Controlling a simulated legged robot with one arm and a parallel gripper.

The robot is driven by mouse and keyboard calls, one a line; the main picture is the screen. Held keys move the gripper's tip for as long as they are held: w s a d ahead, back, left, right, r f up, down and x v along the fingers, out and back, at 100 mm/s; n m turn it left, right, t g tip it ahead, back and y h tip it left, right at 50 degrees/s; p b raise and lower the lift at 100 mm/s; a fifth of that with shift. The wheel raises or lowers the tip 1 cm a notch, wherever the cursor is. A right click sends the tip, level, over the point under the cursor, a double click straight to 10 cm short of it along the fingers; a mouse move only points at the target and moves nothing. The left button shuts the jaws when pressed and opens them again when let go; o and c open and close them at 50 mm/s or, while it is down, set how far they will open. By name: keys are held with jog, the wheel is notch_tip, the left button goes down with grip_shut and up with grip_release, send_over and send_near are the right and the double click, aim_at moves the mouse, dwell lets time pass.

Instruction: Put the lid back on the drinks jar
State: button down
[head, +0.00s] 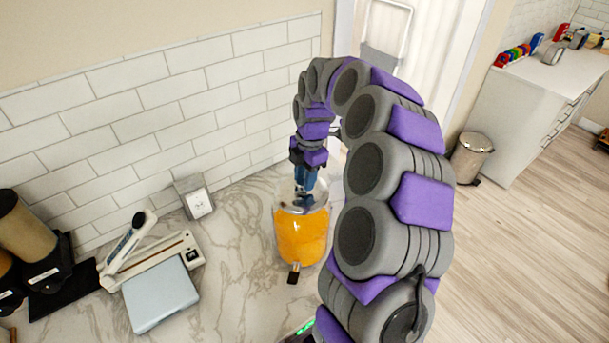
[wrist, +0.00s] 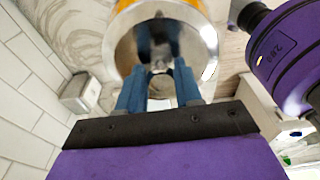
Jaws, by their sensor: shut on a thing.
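The drinks jar (head: 301,238) stands upright on the marble counter, clear-walled with orange drink inside and a dark tap low at its front. My gripper (head: 304,192) points down at the jar's top from above. In the wrist view my gripper's blue fingers (wrist: 161,82) are shut at the middle of the shiny silver lid (wrist: 124,54), which mirrors them. The lid's round face lies over the jar's top, with some orange showing past its edge. The grasped part is mostly hidden by the fingers. I cannot tell whether the lid is fully seated on the rim.
A small grey box with a white dial (head: 199,204) stands by the tiled wall. Left of the jar lie a cream device (head: 153,262) and a pale blue flat box (head: 160,294). Dark-based brown canisters (head: 25,237) stand far left.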

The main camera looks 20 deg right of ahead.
dwell(0.8)
jog(key=c, duration=0.7)
grip_release()
jog(key=shift+o, duration=0.4)
jog(key=o, duration=0.4)
jog(key=shift+o, duration=0.2)
jog(key=shift+r, duration=0.15)
jog(key=shift+r+p, duration=1.8)
jog(key=shift+r, duration=1.55)
jog(key=shift+c, duration=0.5)
